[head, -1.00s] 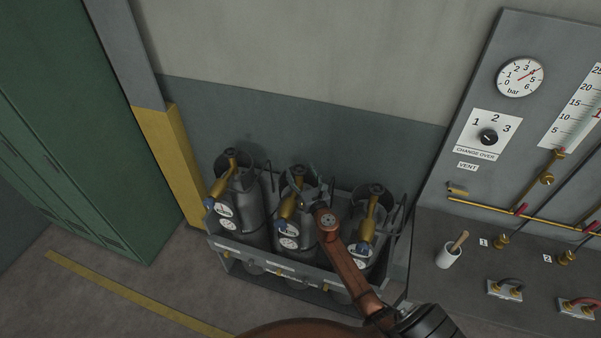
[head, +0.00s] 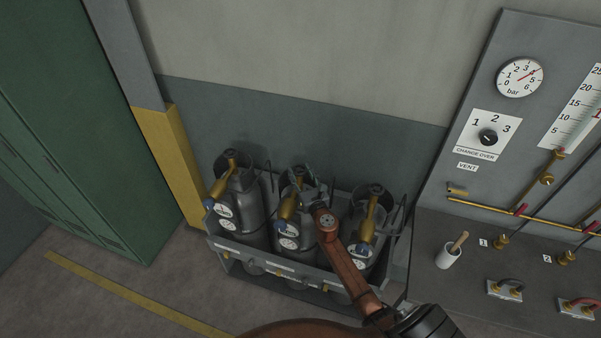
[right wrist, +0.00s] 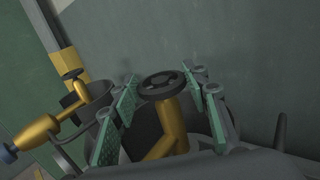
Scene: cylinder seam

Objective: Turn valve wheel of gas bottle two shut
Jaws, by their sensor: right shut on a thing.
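Gas bottle two, the middle grey bottle (head: 309,232), stands upright in the rack between two similar bottles. Its brass valve (head: 288,206) carries a dark round valve wheel (head: 298,170) on top. In the right wrist view the spoked wheel (right wrist: 163,85) sits above the brass valve body (right wrist: 172,128). My right gripper (right wrist: 168,92) has its teal finger pads on both sides of the wheel and is shut on it. In the head view the right gripper (head: 305,177) is partly hidden by its own brown arm link. My left gripper is not in view.
The left bottle (head: 245,207) and right bottle (head: 362,225) stand close on either side in the grey rack (head: 268,266). A wall (head: 300,120) is behind. A gauge panel (head: 485,75) and bench (head: 440,290) are at right, green lockers (head: 75,120) at left.

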